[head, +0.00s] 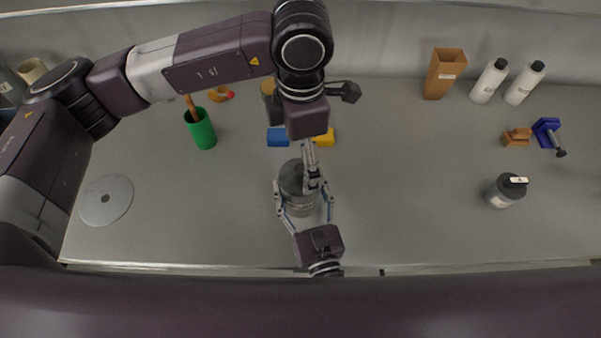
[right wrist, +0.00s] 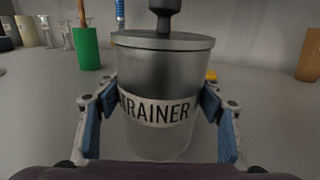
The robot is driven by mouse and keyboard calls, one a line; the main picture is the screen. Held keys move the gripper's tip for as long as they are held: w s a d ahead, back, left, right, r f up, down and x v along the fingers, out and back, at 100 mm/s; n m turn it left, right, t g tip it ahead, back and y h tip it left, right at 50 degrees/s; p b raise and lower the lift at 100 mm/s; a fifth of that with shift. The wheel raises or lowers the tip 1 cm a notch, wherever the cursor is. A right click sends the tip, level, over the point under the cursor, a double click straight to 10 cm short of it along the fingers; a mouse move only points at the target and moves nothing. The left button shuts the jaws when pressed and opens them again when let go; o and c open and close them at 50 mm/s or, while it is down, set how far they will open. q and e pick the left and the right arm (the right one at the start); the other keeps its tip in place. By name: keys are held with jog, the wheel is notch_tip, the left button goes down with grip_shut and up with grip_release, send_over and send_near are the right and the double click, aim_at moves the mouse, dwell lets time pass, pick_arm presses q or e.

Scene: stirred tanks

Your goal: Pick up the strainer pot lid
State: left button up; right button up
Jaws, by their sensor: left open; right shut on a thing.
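The strainer pot (head: 301,208) is a grey cylinder standing on the counter near its front edge. In the right wrist view the pot (right wrist: 160,80) has a white label reading "TRAINER". Its lid (head: 290,178) is on top; the right wrist view shows the lid (right wrist: 150,40) with a dark knob. My right gripper (head: 304,198) is shut on the pot body, with blue-padded fingers on both sides. My left gripper (head: 312,180) is open and points down over the lid, hiding part of it. Whether it touches the knob is unclear.
Behind the pot are a blue block (head: 278,137) and a yellow block (head: 325,137). A green cup (head: 201,130) and a disc (head: 106,199) are left. A dark-capped jar (head: 504,192) and white bottles (head: 489,82) are right. The counter between pot and jar is clear.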

aim_at(301, 169)
pick_arm(q)
notch_tip(301, 169, down, 5)
jog(key=shift+f, duration=0.1)
jog(key=shift+c, duration=0.6)
